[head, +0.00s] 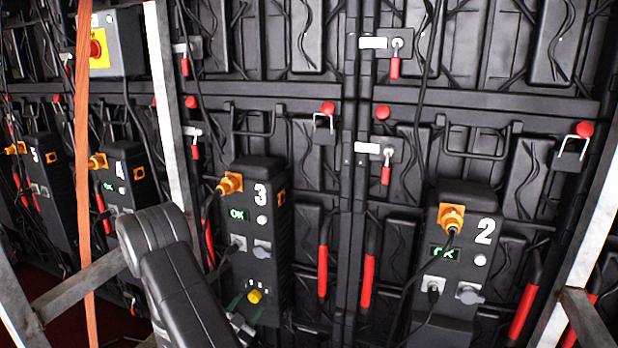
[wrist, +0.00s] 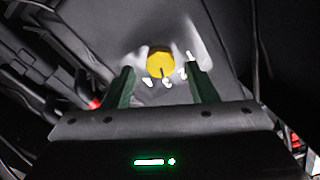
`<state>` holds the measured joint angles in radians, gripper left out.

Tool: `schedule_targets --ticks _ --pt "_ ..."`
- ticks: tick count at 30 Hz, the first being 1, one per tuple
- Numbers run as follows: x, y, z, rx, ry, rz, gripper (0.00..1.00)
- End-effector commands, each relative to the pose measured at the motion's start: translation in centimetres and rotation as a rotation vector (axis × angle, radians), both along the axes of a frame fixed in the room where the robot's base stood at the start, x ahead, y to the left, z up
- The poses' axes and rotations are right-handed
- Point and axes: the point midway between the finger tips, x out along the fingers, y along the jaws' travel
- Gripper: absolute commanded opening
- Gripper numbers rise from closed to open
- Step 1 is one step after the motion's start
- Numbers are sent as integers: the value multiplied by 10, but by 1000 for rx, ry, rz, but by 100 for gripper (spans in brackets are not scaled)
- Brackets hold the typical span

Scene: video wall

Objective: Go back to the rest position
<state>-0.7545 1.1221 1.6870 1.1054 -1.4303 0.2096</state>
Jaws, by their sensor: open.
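My gripper (wrist: 162,82) is open and empty, its two green fingers apart in the wrist view. A yellow knob (wrist: 160,64) shows between and just beyond the fingertips; I see no contact. In the head view the same knob (head: 254,296) is low on module 3 (head: 262,215), a black box with a green OK display. My gripper (head: 246,304) is at the lower part of this box there, partly hidden by my dark arm, which rises from the bottom and bends.
Module 2 (head: 470,228) stands to the right, also showing OK. Modules 4 (head: 116,172) and 5 (head: 42,158) are to the left. An orange strap (head: 83,150), metal frame posts (head: 168,110) and hanging cables stand close to my arm.

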Motion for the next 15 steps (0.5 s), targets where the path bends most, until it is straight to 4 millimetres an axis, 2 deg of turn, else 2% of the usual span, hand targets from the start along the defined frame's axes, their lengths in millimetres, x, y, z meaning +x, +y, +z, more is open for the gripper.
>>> schedule_targets --ticks 6,15 --pt "18 -6 0 0 -2 -1 52" --pt "17 -6 1 -9 2 0 52"
